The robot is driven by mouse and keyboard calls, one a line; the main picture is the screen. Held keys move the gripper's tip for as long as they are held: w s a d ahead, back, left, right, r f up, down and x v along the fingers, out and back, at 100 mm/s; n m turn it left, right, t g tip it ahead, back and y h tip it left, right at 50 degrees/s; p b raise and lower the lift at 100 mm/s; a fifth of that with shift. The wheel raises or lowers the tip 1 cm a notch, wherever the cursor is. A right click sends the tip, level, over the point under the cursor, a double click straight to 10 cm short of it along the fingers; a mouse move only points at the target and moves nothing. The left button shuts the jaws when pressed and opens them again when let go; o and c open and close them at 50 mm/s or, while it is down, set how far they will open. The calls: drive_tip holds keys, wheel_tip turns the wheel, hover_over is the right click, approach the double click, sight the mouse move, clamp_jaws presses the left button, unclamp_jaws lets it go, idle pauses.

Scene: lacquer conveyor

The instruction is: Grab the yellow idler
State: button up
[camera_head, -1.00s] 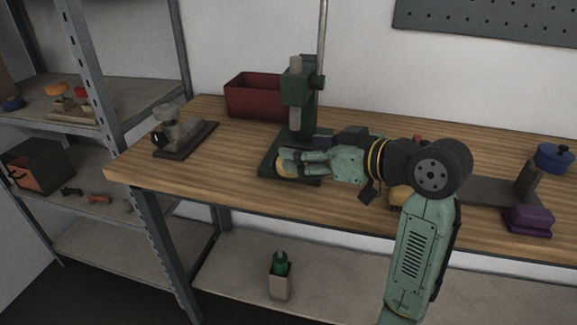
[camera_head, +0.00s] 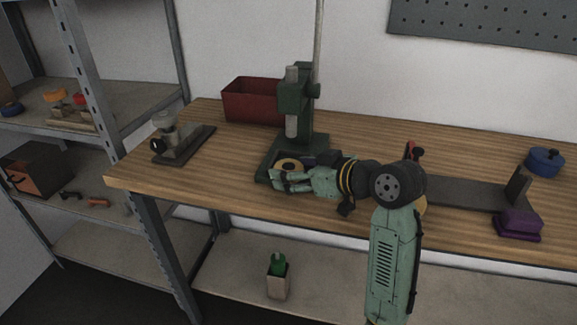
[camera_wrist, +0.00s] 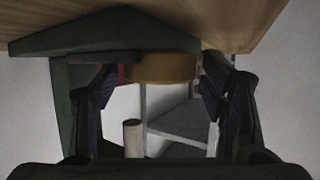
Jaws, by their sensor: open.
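The yellow idler (camera_head: 289,163), a round piece with a dark centre, is at the green press's base (camera_head: 266,166) in the head view. My gripper (camera_head: 277,182) is open and empty beside it, on its near side, and partly hides it. In the wrist view the idler (camera_wrist: 165,68) shows as a yellow-brown band near the top, roughly in line with the gap between my open fingers (camera_wrist: 160,100). I cannot tell whether a finger touches it.
The green press column (camera_head: 308,105) rises close behind the idler. A red bin (camera_head: 250,104) stands behind to the left. A dark fixture (camera_head: 182,146) is at the left, a purple block (camera_head: 518,224) and blue pot (camera_head: 545,160) at the right.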

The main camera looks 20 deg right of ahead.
drive_tip(key=shift+w+a+f, duration=0.1)
drive_tip(key=shift+w+f, duration=0.05)
drive_tip(key=shift+w, duration=0.15)
drive_tip(key=shift+c, duration=0.2)
drive_tip(key=c, duration=1.1)
drive_tip(key=shift+o, duration=0.2)
